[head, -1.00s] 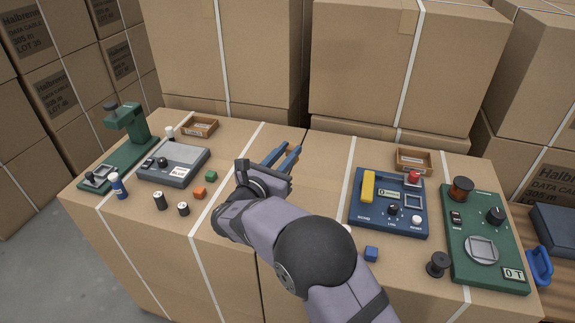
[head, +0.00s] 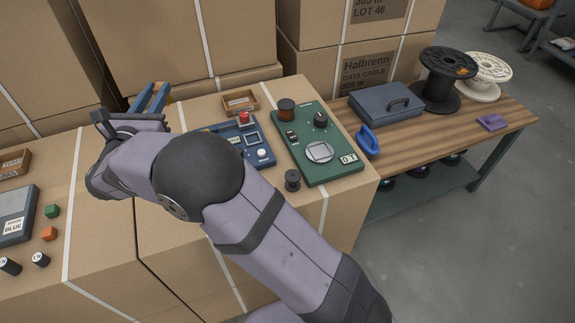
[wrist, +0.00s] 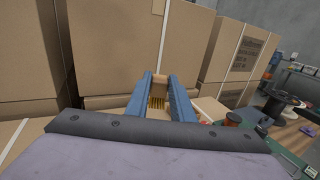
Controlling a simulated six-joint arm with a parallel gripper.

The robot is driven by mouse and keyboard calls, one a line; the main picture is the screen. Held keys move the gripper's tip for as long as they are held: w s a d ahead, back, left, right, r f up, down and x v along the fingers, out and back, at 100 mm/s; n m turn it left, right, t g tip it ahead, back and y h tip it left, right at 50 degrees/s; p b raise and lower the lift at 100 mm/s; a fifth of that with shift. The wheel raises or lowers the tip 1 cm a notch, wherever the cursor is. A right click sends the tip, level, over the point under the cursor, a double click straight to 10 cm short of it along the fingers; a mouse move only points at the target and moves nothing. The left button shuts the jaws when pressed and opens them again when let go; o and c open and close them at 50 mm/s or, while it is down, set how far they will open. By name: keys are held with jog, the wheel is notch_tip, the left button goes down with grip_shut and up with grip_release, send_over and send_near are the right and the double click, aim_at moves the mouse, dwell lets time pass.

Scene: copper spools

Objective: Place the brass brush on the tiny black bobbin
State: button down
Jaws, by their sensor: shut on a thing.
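My gripper (head: 153,94) has blue fingers and is raised over the back part of the boxes. It also shows in the wrist view (wrist: 160,78). The fingers are shut on the brass brush (wrist: 157,103), whose golden bristles show between them there. The tiny black bobbin (head: 292,180) stands upright on the cardboard, just left of the green panel's near end. My gripper is to its left and farther back, well apart from it.
The green panel (head: 340,165) carries a copper spool (head: 287,108) and a knob. A blue panel (head: 258,150) is partly behind my arm. A small wooden tray (head: 240,100) sits at the back. A wooden bench (head: 490,125) at right holds a large black spool (head: 442,85) and a grey case (head: 385,104).

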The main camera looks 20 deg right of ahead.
jog(key=s+d+m+g+h+p, duration=0.1)
jog(key=s+d+m+h, duration=0.15)
jog(key=d, duration=0.55)
jog(key=m+g+h, duration=0.6)
jog(key=g+h, duration=0.1)
jog(key=g, duration=0.2)
send_over(293, 181)
jog(key=a, duration=0.2)
notch_tip(293, 181, down, 4)
jog(key=shift+t, duration=0.3)
jog(key=shift+w+f, duration=0.15)
jog(key=shift+f, duration=2.4)
jog(key=shift+w+f, duration=0.1)
jog(key=shift+f, duration=2.4)
jog(key=shift+f, duration=0.1)
jog(key=c, duration=1.5)
grip_release()
jog(key=shift+c, duration=0.2)
